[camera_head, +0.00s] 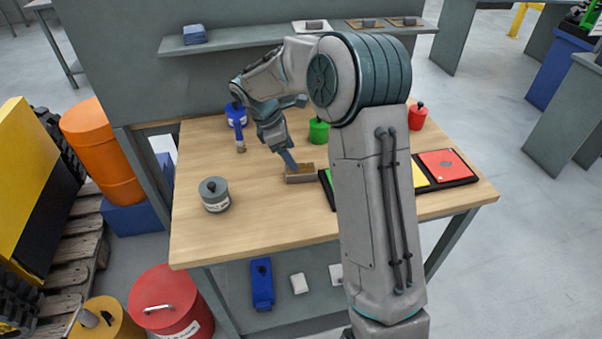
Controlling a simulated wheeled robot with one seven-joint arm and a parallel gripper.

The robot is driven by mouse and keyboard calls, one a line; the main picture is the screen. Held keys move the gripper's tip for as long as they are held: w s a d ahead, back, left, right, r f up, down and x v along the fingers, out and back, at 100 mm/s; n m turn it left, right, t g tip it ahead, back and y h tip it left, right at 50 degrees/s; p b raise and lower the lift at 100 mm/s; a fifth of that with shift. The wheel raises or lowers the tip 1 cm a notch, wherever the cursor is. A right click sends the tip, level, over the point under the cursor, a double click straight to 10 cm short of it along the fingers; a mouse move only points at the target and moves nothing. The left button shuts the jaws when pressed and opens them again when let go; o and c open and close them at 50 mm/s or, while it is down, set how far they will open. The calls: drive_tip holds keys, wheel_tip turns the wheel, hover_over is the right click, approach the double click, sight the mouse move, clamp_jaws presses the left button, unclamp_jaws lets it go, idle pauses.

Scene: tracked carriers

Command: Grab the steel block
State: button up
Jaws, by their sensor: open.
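A small block with a grey side and a brownish, shiny top (300,174) lies on the wooden table, just left of the coloured tray. It looks like the steel block, though its top may only be reflecting. My gripper (267,158) is open above the table, its two blue fingers spread wide. The right fingertip is close to the block's upper left edge; I cannot tell whether they touch. The left finger is well to the left of the block, and no object shows between the fingers.
A grey canister (214,195) stands at the table's left. Blue (236,113), green (318,131) and red (418,117) canisters stand farther back. A black tray (450,182) with coloured panels lies right, partly behind my arm. A shelf (262,37) holds small grey blocks.

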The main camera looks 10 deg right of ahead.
sight(301, 173)
drive_tip(key=shift+s+x, duration=0.15)
drive_tip(key=shift+x, duration=1.45)
drive_tip(key=shift+s+x, duration=0.15)
drive_tip(key=shift+x, duration=1.45)
drive_tip(key=shift+c, duration=0.3)
drive_tip(key=shift+r, duration=0.1)
clamp_jaws()
